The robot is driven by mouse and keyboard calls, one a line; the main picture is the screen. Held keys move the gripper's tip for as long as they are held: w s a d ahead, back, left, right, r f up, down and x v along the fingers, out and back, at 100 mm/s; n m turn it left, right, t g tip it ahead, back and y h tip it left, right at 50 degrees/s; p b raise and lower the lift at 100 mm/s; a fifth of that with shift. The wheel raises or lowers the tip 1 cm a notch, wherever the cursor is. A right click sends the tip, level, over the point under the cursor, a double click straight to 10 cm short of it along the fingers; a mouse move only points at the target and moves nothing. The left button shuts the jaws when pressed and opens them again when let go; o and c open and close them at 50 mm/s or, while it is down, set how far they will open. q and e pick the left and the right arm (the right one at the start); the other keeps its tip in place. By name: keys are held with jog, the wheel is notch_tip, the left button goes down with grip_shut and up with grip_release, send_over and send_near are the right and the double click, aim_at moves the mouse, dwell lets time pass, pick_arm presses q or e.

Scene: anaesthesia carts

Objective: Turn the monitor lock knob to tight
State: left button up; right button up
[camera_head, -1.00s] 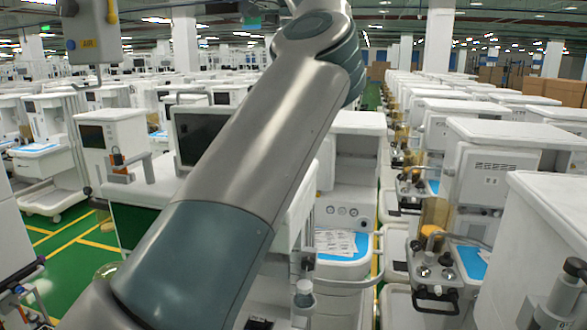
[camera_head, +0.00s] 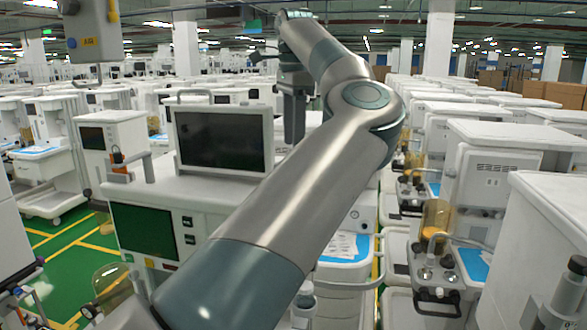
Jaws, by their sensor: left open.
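The monitor (camera_head: 222,138) has a dark blank screen in a light frame and stands on top of a white anaesthesia cart (camera_head: 190,192) left of centre. I cannot make out its lock knob; it is hidden or too small to tell. My left arm comes up from the bottom left across the middle, bends at the elbow and reaches back over the carts. My right gripper is out of view.
A second dark screen (camera_head: 143,229) is on the front of the cart. My arm hides part of the cart's right side. White carts (camera_head: 497,165) stand in rows on the right. A hanging grey box (camera_head: 92,32) is at the upper left. Green floor (camera_head: 60,255) shows at the left.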

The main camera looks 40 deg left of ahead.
pick_arm(q)
notch_tip(320, 180, down, 7)
jog(key=shift+w+f+p, duration=0.1)
jog(key=shift+f+p, duration=0.05)
jog(key=shift+p, duration=1)
jog(key=shift+f, duration=0.35)
jog(key=c, duration=1.1)
jog(key=shift+a+f+m+b, duration=0.1)
jog(key=shift+f+m+b, duration=0.1)
jog(key=shift+m+b, duration=1.45)
jog(key=shift+m, duration=0.05)
jog(key=shift+r+m, duration=0.2)
jog(key=shift+m, duration=0.4)
